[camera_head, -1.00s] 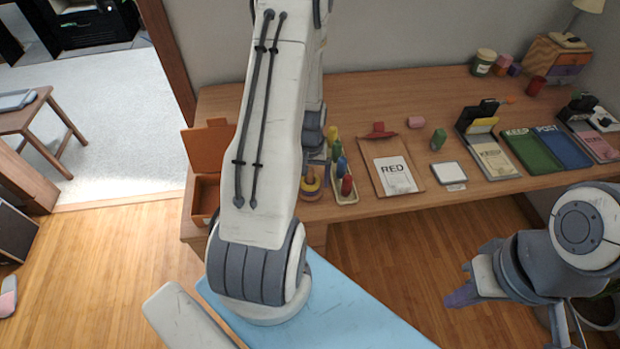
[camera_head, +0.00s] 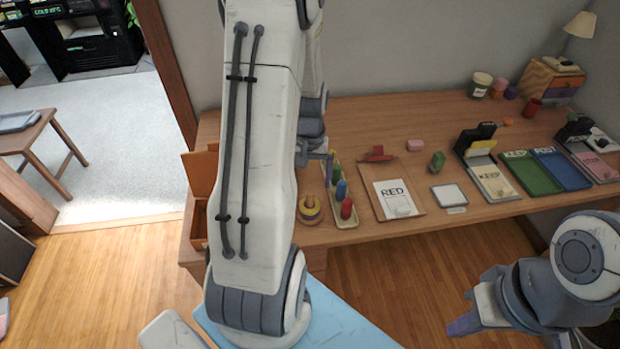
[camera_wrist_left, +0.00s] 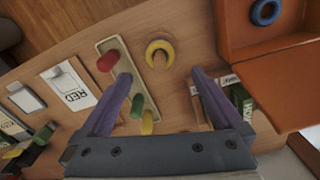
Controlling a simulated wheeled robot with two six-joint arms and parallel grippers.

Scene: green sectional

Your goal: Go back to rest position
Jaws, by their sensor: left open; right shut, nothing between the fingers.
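My left arm stretches up the middle of the head view over the desk. Its gripper (camera_head: 325,165) is partly hidden behind the arm. In the left wrist view the left gripper (camera_wrist_left: 162,80) is open and empty, with its purple fingers spread above the desk (camera_head: 380,110). A tray of coloured pegs (camera_wrist_left: 112,50) and a yellow ring (camera_wrist_left: 160,49) lie beneath and just beyond the fingers. My right gripper (camera_head: 463,324) is shut and empty, low at the right of the head view, in front of the desk and over the floor.
An orange open box (camera_head: 198,215) stands at the desk's left end, close to my left arm. A clipboard with a RED sheet (camera_head: 394,198), a white pad (camera_head: 449,195) and several folders line the desk's front. Wooden floor (camera_head: 400,270) is open before the desk.

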